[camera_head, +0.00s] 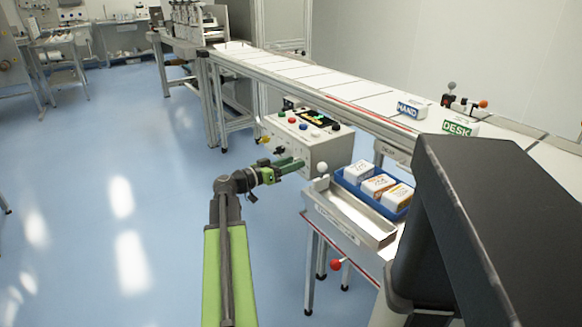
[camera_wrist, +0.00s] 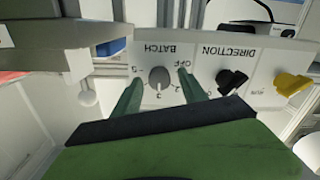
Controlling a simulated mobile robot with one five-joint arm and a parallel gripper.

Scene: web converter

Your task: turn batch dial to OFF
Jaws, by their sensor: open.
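The batch dial (camera_wrist: 159,77) is a small round grey knob on the white front panel of a control box (camera_head: 318,155). In the wrist view the panel appears upside down, with BATCH printed above the knob, OFF to its right and numbers around it. I cannot clearly tell which mark the dial points to. My gripper (camera_wrist: 160,79) is open, with its green fingers on either side of the dial; contact cannot be made out. In the head view my gripper (camera_head: 291,164) is at the box's front face, and the dial is hidden there.
A black DIRECTION knob (camera_wrist: 231,80) and a yellow knob (camera_wrist: 292,83) sit right of the dial in the wrist view. A metal tray (camera_head: 349,218) and a blue bin (camera_head: 385,196) of boxes stand right of my gripper. Open floor lies left.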

